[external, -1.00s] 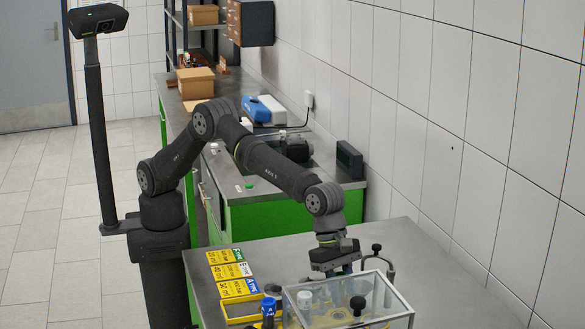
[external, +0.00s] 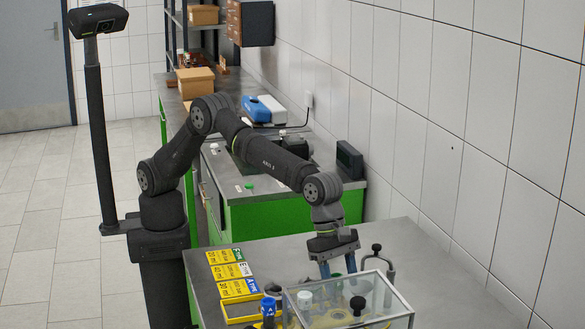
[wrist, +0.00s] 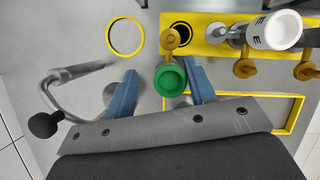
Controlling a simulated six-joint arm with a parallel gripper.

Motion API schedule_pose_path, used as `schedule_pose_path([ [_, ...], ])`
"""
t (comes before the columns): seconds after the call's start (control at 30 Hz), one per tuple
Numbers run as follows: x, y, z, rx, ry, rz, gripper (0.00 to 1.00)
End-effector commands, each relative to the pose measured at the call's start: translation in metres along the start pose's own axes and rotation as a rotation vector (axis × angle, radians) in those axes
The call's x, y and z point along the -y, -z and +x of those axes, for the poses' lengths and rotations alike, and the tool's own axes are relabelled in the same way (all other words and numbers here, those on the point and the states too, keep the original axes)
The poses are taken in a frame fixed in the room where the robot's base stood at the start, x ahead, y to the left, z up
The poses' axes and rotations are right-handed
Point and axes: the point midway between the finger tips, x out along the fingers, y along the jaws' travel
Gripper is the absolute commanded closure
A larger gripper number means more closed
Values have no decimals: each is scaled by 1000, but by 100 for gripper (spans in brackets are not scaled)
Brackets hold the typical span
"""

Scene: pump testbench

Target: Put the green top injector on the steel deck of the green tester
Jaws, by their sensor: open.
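The green top injector (wrist: 170,80) shows from above in the wrist view as a round green cap with a brass side fitting. In the external view only a bit of green (external: 337,275) shows between the fingers. My gripper (wrist: 163,84) is open, its blue fingers on either side of the green cap; I see a gap on the left, and the right finger is close to the cap. The gripper (external: 337,270) is low over the front table. The green tester (external: 290,218) stands behind, with its grey steel deck (external: 238,182) on top.
A clear box (external: 345,300) with a black knob stands just in front of the gripper. A curved metal arm (external: 388,264) with a black knob is to its right. A white-capped injector (wrist: 275,30) is on the yellow plate (wrist: 217,50). Yellow label cards (external: 230,270) lie left.

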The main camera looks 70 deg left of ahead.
Motion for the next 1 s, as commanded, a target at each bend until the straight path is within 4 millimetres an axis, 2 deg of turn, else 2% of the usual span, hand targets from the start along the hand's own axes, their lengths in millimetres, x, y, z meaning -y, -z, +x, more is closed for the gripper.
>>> schedule_pose_path([
  [0.03,0,0,-13,2,-1,0,50],
  [0.2,0,-1,-51,3,-1,0,50],
  [0.4,0,0,-84,1,-1,0,50],
  [0.6,0,0,-97,0,0,0,50],
  [1.0,0,0,-97,0,0,0,50],
])
